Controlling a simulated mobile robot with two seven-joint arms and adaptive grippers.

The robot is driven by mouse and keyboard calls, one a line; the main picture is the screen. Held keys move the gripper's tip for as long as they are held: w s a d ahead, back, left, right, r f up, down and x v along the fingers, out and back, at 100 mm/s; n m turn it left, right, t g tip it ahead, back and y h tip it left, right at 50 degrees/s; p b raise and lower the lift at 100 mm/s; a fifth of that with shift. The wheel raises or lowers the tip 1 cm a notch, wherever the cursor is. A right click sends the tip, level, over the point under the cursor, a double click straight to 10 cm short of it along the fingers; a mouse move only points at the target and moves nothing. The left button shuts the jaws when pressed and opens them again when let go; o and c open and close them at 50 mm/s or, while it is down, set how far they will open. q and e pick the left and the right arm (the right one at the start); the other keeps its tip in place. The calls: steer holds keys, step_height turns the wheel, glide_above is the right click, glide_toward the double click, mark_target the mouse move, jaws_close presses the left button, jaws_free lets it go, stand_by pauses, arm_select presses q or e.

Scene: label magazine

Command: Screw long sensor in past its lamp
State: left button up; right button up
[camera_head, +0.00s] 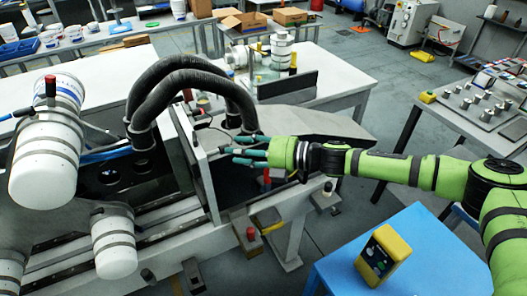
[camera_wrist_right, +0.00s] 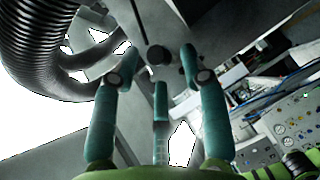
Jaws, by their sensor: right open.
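My right gripper (camera_head: 240,150) is beside the upright pale panel (camera_head: 203,165) of the machine, its teal fingers pointing left toward it. In the right wrist view, the gripper (camera_wrist_right: 160,66) has its fingers spread and holds nothing. A dark round knob-like end (camera_wrist_right: 158,55) shows between the fingertips, in front of a grey plate; it may be a sensor end, but I cannot tell. A thin dark cable loops by the panel just above the fingers in the head view. I cannot make out a lamp on any sensor. My left gripper is not in view.
Two thick black corrugated hoses (camera_head: 185,75) arch over the machine close to the gripper, also in the wrist view (camera_wrist_right: 38,40). A white jointed arm (camera_head: 48,150) stands at left. A blue table (camera_head: 335,262) bears a yellow box (camera_head: 384,254) at front right.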

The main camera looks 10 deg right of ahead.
steer(key=v, duration=0.7)
steer(key=shift+s+d, duration=0.15)
steer(key=shift+d, duration=0.2)
